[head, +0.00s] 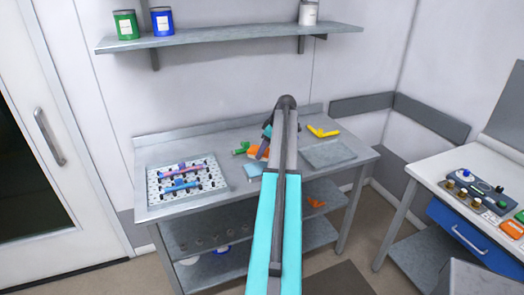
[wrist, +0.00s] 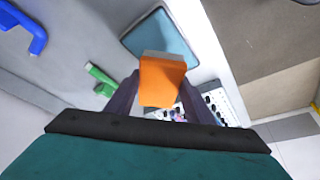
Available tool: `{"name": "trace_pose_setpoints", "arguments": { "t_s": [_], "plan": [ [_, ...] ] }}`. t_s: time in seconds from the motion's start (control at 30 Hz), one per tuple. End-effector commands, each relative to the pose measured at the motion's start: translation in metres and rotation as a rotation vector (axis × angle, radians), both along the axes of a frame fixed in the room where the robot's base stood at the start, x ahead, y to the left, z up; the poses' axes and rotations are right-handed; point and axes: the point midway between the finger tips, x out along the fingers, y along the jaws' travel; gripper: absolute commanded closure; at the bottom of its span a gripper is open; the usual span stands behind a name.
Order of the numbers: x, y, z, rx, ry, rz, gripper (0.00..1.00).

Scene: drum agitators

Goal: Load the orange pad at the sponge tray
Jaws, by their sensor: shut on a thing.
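My gripper (wrist: 160,95) is shut on the orange pad (wrist: 160,80), a block with a pale grey end face, held between its two dark fingers. In the head view the orange pad (head: 258,152) shows beside my arm, over the middle of the bench. A flat light blue square (wrist: 162,42) lies past the pad in the wrist view; it also shows in the head view (head: 252,171), just in front of the pad. A flat grey tray (head: 328,154) lies at the bench's right. I cannot tell which of these is the sponge tray.
A perforated tray (head: 158,196) with pink and blue items stands at the bench's left. A green piece (head: 241,149) lies by the pad, and a yellow piece (head: 323,132) lies at the back right. A side table (head: 420,165) stands at the right.

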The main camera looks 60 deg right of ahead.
Motion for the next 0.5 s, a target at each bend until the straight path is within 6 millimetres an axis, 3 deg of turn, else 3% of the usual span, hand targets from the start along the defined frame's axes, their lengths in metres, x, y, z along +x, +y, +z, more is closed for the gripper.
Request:
{"name": "trace_pose_setpoints", "arguments": {
  "t_s": [0.5],
  "plan": [
    [0.001,0.001,-0.04,0.0,0.0,0.0,0.7]
  ]
}}
